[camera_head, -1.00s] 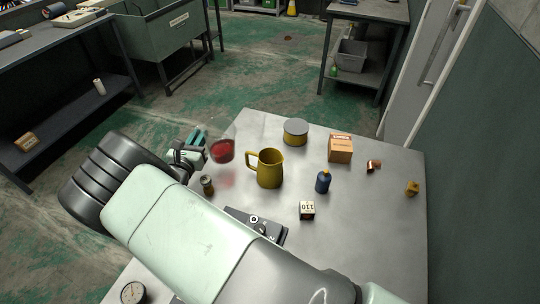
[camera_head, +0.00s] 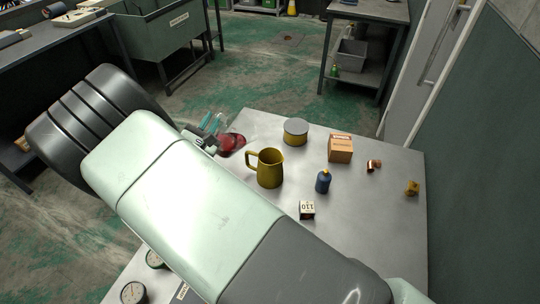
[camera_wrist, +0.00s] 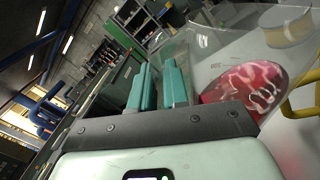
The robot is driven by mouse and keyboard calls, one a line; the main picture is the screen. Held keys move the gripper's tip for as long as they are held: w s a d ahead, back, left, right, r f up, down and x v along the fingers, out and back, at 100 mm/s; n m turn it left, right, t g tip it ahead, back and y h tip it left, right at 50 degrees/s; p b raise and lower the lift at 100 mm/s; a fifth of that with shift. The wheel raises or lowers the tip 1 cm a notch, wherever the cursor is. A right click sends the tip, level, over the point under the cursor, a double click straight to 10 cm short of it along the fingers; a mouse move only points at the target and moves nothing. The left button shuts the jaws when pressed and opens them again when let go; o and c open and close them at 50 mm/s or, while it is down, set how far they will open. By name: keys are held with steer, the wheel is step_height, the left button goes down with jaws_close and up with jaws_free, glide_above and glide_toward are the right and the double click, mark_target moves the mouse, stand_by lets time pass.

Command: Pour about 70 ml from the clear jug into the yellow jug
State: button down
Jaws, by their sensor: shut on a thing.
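The clear jug (camera_head: 233,142) holds red liquid and is at the table's far left edge, left of and beyond the yellow jug. It fills the right of the wrist view (camera_wrist: 215,58), where the red liquid (camera_wrist: 250,88) shows through its wall. My gripper (camera_head: 214,124) is shut on the clear jug at its left side; the teal fingers also show in the wrist view (camera_wrist: 158,85). The exact grip point is unclear. The yellow jug (camera_head: 271,170) stands upright on the table, handle to the left, apart from the clear jug. Its inside is hidden.
On the grey table (camera_head: 385,220) are a round tin (camera_head: 296,131), a cardboard box (camera_head: 340,149), a blue bottle (camera_head: 323,181), a marked cube (camera_head: 307,210), a copper fitting (camera_head: 374,166) and a brass fitting (camera_head: 411,187). Gauges (camera_head: 133,292) lie at the front left. My arm covers the left side.

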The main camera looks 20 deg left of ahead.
mark_target(222, 115)
steer(key=shift+w+d+r+m, duration=0.1)
steer(key=shift+d+r+m, duration=0.4)
steer(key=shift+d+m, duration=0.4)
steer(key=shift+d+r+m, duration=0.3)
steer(key=shift+r+m, duration=0.65)
steer(key=shift+m, duration=0.15)
steer(key=shift+w+d+r+m, duration=0.1)
steer(key=shift+d+m, duration=0.55)
steer(key=shift+m, duration=0.25)
steer(key=shift+d+r, duration=0.1)
steer(key=shift+r, duration=0.05)
steer(key=shift+d+r+m+b, duration=0.5)
steer(key=shift+r+m, duration=0.05)
steer(key=shift+m, duration=0.25)
steer(key=shift+f, duration=0.1)
